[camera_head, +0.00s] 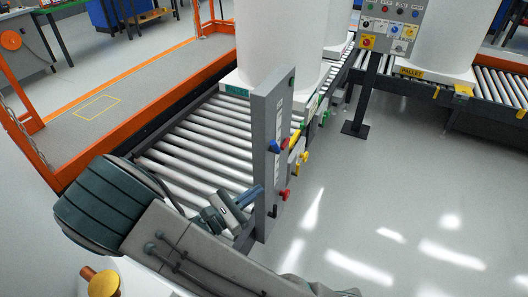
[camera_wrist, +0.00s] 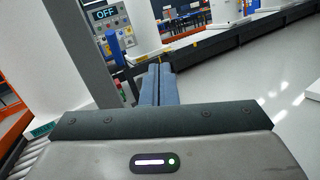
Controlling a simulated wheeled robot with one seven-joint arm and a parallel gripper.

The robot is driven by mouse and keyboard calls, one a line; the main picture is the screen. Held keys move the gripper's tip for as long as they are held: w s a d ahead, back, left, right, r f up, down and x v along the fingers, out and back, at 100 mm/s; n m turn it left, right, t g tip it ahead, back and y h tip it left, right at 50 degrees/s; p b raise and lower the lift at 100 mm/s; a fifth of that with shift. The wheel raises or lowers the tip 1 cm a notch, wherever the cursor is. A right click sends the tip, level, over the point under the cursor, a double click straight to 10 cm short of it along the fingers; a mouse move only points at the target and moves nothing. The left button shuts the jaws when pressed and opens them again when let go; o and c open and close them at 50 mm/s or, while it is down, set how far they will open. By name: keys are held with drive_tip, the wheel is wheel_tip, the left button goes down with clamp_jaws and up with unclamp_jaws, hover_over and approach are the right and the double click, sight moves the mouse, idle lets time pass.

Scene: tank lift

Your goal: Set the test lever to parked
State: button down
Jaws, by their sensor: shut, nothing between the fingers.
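I cannot read a label that marks the test lever. A grey upright panel (camera_head: 266,150) carries a blue handle (camera_head: 274,146), a red knob (camera_head: 284,195) and yellow parts (camera_head: 304,157) on its right side. My gripper (camera_head: 257,190) is in front of the panel's lower part; the head view does not show whether it touches. In the wrist view my gripper's blue-grey fingers (camera_wrist: 161,70) are together and hold nothing. A display reading OFF (camera_wrist: 104,14) and an upright blue handle (camera_wrist: 115,47) are up and left of the fingertips, apart from them.
A roller conveyor (camera_head: 195,140) with white tanks (camera_head: 275,40) lies behind the panel. An orange-framed platform (camera_head: 110,85) is at left. A control box on a post (camera_head: 390,25) stands at the back right. The floor (camera_head: 400,200) at right is clear.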

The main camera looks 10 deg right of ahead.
drive_tip(key=w+a+n+t+y, duration=0.1)
drive_tip(key=w+a+n+t, duration=0.1)
drive_tip(key=a+n+t, duration=0.3)
drive_tip(key=shift+m+t, duration=0.3)
drive_tip(key=shift+t, duration=0.1)
drive_tip(key=p+x, duration=0.3)
drive_tip(key=x, duration=1)
drive_tip(key=shift+d+f, duration=0.1)
drive_tip(key=shift+d, duration=0.3)
drive_tip(key=shift+a+p, duration=0.1)
drive_tip(key=shift+p, duration=0.25)
